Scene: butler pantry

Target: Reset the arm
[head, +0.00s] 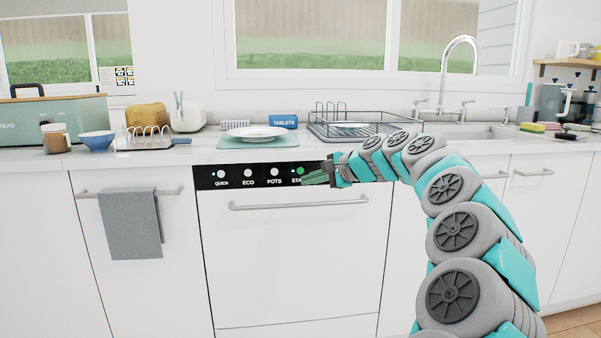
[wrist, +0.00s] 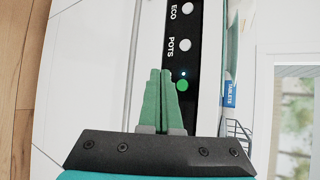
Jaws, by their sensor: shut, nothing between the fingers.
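My arm reaches from the lower right of the head view to the dishwasher's black control panel (head: 262,175). My gripper (head: 304,181) is at the panel's right end, beside the green START button (head: 300,170), and partly covers its label. In the wrist view my gripper (wrist: 160,72) has its two green fingers shut together, with nothing between them. The green button (wrist: 183,85) shows just right of the fingertips there, with a small lit light beside it. I cannot tell whether the fingers touch the panel.
The dishwasher's handle (head: 285,204) runs below the panel. On the counter above are a white plate (head: 256,132), a blue TABLETS box (head: 284,121) and a dish rack (head: 365,128). A grey towel (head: 131,224) hangs at left. The space before the dishwasher door is clear.

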